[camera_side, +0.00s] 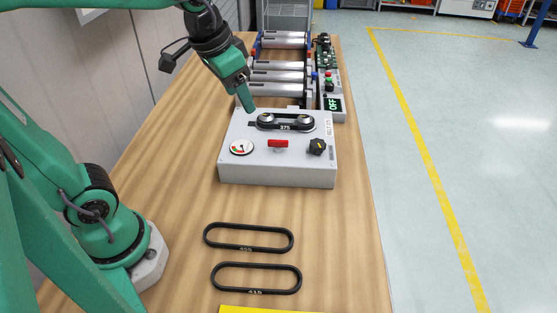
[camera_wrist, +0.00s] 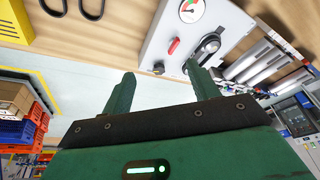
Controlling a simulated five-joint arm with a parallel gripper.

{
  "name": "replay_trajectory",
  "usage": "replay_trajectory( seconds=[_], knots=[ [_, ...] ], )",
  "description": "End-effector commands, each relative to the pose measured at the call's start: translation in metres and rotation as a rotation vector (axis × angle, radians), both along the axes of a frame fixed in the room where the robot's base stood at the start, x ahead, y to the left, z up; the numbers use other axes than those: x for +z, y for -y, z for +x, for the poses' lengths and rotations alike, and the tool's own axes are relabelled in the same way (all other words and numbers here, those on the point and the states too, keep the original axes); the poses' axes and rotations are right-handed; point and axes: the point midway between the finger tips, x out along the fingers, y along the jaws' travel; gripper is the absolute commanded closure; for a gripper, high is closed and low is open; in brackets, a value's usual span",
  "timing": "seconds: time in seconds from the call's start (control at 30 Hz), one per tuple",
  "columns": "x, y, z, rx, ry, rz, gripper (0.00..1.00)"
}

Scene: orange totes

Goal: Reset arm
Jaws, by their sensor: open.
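My gripper (camera_side: 246,92) is green. In the side view it hangs above the back left part of a grey control box, close to a black belt marked 375. In the wrist view the two green fingers of my gripper (camera_wrist: 160,85) stand apart with nothing between them. The grey box (camera_side: 277,176) stands on the wooden table. The belt (camera_side: 286,122) sits around two pulleys on the box's top. The box also shows in the wrist view (camera_wrist: 165,35), tilted, with its gauge and red handle.
Two loose black belts (camera_side: 248,237) (camera_side: 256,279) lie on the table in front of the box. Behind the box is a roller unit (camera_side: 280,75) with an OFF display (camera_side: 333,104). The table (camera_side: 180,165) left of the box is clear.

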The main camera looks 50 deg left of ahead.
Motion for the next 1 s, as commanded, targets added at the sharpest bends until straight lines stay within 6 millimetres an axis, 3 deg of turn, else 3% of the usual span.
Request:
replay_trajectory(
  seconds=[0.3,0.5,1.0],
  knots=[
    [-0.008,-0.009,-0.056,0.082,0.100,-0.025,0.40],
    [-0.018,-0.012,-0.079,0.118,0.142,-0.038,0.40],
    [-0.023,-0.013,-0.087,0.133,0.158,-0.044,0.40]
  ],
)
